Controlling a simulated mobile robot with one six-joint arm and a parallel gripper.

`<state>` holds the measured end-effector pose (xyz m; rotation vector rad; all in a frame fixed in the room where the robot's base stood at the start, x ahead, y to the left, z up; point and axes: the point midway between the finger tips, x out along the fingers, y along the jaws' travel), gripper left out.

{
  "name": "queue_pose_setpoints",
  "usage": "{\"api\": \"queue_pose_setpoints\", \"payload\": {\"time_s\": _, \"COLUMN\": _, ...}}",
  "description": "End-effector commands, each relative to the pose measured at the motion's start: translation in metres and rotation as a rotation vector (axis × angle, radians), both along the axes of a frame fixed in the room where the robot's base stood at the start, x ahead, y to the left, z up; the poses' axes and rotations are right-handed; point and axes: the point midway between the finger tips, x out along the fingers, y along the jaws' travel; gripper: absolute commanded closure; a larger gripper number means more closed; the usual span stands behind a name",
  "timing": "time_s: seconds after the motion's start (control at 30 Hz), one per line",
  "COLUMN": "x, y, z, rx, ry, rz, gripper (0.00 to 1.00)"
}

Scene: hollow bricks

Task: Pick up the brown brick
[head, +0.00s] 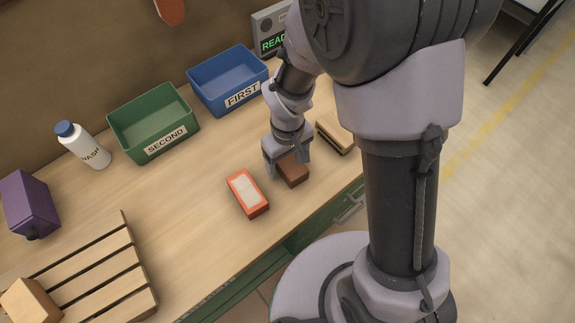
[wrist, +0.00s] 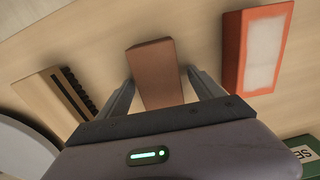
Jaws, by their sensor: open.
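The brown brick (head: 292,171) lies on the wooden table near its front edge. My gripper (head: 287,160) is directly over it, pointing down, with its fingers open. In the wrist view the brown brick (wrist: 155,74) shows between the two open fingers of my gripper (wrist: 158,82), and its near end is hidden behind the gripper body. I cannot tell whether the fingers touch it.
An orange brick with a pale top (head: 248,193) lies just left of the brown brick. A wooden block with a dark brush-like side (head: 335,132) lies to the right. Blue (head: 228,80) and green (head: 153,121) bins stand behind. A slatted pallet (head: 95,268) is front left.

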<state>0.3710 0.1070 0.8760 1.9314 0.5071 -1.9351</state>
Motion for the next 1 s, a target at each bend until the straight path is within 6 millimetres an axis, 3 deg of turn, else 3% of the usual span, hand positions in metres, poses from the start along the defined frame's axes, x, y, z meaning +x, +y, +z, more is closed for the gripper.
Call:
{"api": "queue_pose_setpoints", "payload": {"time_s": 0.13, "x": 0.0, "y": 0.0, "z": 0.002, "rx": 0.0, "ry": -0.001, "rz": 0.0, "gripper": 0.26}}
{"api": "queue_pose_setpoints", "payload": {"time_s": 0.5, "x": 0.0, "y": 0.0, "z": 0.003, "rx": 0.0, "ry": -0.001, "rz": 0.0, "gripper": 0.98}}
{"api": "queue_pose_setpoints", "payload": {"time_s": 0.83, "x": 0.001, "y": 0.0, "z": 0.006, "rx": 0.001, "ry": -0.003, "rz": 0.0, "gripper": 1.0}}
{"api": "queue_pose_setpoints", "payload": {"time_s": 1.0, "x": 0.001, "y": 0.0, "z": 0.046, "rx": 0.002, "ry": -0.005, "rz": 0.0, "gripper": 1.0}}
